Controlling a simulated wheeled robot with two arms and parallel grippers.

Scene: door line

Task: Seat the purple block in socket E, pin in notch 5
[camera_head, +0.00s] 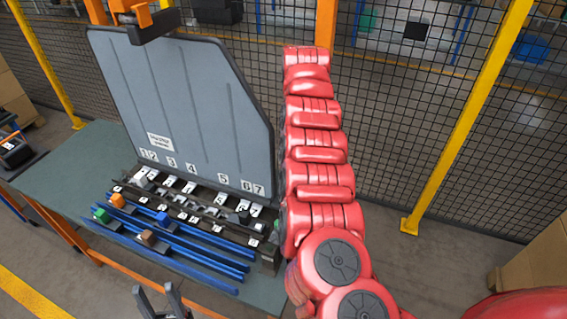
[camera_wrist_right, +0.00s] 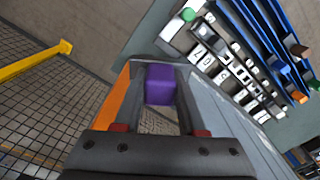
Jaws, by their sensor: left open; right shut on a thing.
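The purple block (camera_wrist_right: 160,84) is between the fingers of my right gripper (camera_wrist_right: 160,105) in the right wrist view. That gripper is shut on it, clear of the rail. The block is not visible in the head view. The dark socket rail (camera_head: 268,252) lies along the foot of the grey panel, with white labels in front; the letters are too small to read, so I cannot pick out socket E. The panel carries numbers, with label 5 (camera_head: 223,178) right of centre. My left gripper (camera_head: 160,300) is open and empty at the bottom edge of the head view.
Blue rails (camera_head: 190,262) in front of the socket rail carry green (camera_head: 102,215), orange (camera_head: 117,200), brown (camera_head: 148,237) and blue (camera_head: 163,219) blocks. The grey panel (camera_head: 180,100) stands upright behind. A mesh fence (camera_head: 450,150) stands beyond the green table (camera_head: 75,170).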

